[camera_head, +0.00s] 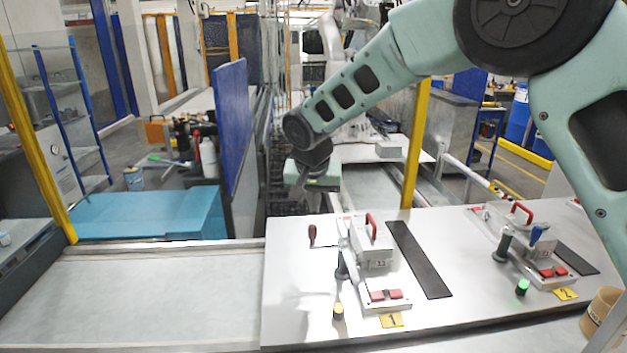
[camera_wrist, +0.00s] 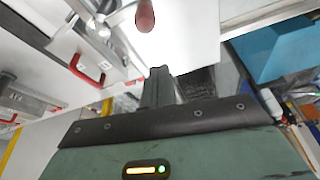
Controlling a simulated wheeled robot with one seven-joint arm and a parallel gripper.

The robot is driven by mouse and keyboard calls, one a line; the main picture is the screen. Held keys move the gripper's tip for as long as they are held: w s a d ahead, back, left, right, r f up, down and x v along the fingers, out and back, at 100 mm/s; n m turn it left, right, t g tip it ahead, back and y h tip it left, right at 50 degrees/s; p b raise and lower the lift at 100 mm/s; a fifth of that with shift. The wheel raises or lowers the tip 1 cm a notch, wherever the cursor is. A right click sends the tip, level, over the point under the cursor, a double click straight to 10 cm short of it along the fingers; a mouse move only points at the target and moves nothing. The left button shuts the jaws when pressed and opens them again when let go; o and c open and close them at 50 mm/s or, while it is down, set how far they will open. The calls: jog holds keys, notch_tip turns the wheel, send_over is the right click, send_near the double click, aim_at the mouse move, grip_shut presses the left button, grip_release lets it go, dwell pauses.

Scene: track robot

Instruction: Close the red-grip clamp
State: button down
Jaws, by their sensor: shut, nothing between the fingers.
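The red-grip clamp's handle (camera_head: 312,235) stands at the left of station 1 on the white table, with a thin metal rod running from it toward the fixture (camera_head: 376,246). In the wrist view the red grip (camera_wrist: 145,15) shows at the top edge, its rod reaching left to the metal clamp body (camera_wrist: 97,22). My gripper (camera_wrist: 160,72) is shut and empty, apart from the grip and below it in that view. In the head view my gripper hangs above and behind the grip, and its fingertips are hard to make out.
A red U-handle (camera_head: 371,224) stands on the fixture close to the clamp. A black strip (camera_head: 419,259) lies right of station 1. A second station (camera_head: 520,240) with similar parts is farther right. The table's left part (camera_head: 160,295) is bare.

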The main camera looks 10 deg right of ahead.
jog(key=shift+s+a+f+p, duration=0.15)
jog(key=shift+s+f+p, duration=0.45)
jog(key=shift+s+p, duration=0.15)
jog(key=shift+s+a+f+p, duration=0.15)
jog(key=shift+s+f+p, duration=0.45)
jog(key=shift+s, duration=0.25)
jog(key=shift+s+a, duration=0.1)
